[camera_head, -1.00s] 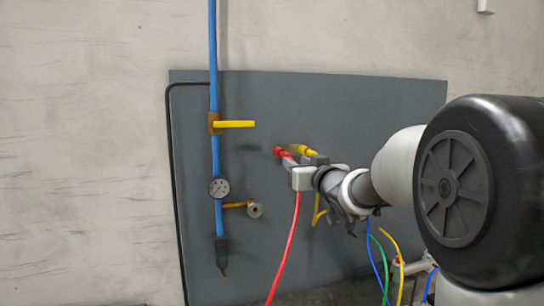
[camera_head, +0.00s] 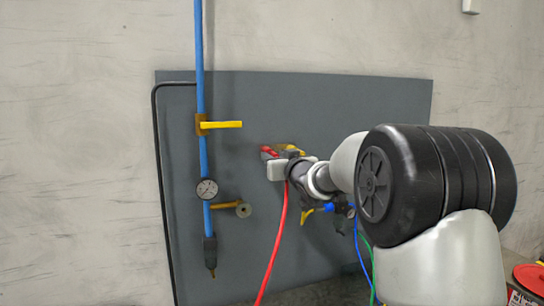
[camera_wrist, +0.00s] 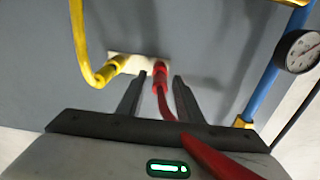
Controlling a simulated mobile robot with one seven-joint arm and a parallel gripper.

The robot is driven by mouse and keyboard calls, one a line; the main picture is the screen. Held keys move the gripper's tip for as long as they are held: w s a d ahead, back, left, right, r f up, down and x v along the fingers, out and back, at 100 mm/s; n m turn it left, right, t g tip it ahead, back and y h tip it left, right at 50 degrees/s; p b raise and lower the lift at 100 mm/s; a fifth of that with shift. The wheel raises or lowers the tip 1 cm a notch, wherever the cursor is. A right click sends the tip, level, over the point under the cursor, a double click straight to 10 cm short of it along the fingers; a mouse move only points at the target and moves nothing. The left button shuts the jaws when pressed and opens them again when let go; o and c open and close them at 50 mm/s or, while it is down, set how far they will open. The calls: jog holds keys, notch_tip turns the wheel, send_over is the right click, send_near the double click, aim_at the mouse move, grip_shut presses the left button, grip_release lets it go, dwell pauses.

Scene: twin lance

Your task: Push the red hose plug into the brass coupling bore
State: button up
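The red hose plug (camera_wrist: 160,76) sits at the pale holder plate (camera_wrist: 139,63) beside a yellow plug in the wrist view. It also shows in the head view (camera_head: 267,149), partly hidden by my gripper. My gripper (camera_wrist: 160,77) has one finger on each side of the red plug. Narrow gaps show between fingers and plug, so it looks open around it, not clamped. The red hose (camera_head: 275,245) hangs below my gripper. The brass coupling (camera_head: 243,209) ends a short side pipe, lower and left of my gripper.
A blue pipe (camera_head: 203,150) with a yellow valve lever (camera_head: 221,125) and a gauge (camera_head: 207,189) runs down the grey panel (camera_head: 330,110). Yellow, blue and green hoses hang near my arm. A black tube (camera_head: 157,130) borders the panel's left. Panel between holder and coupling looks clear.

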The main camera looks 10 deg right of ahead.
grip_shut()
jog(key=shift+s+d, duration=0.15)
jog(key=shift+s, duration=0.55)
dwell(0.5)
jog(key=shift+s+d+b, duration=0.25)
jog(key=shift+s+b, duration=0.05)
jog(key=shift+s, duration=1)
jog(key=shift+s+d+b, duration=0.25)
jog(key=shift+s, duration=1)
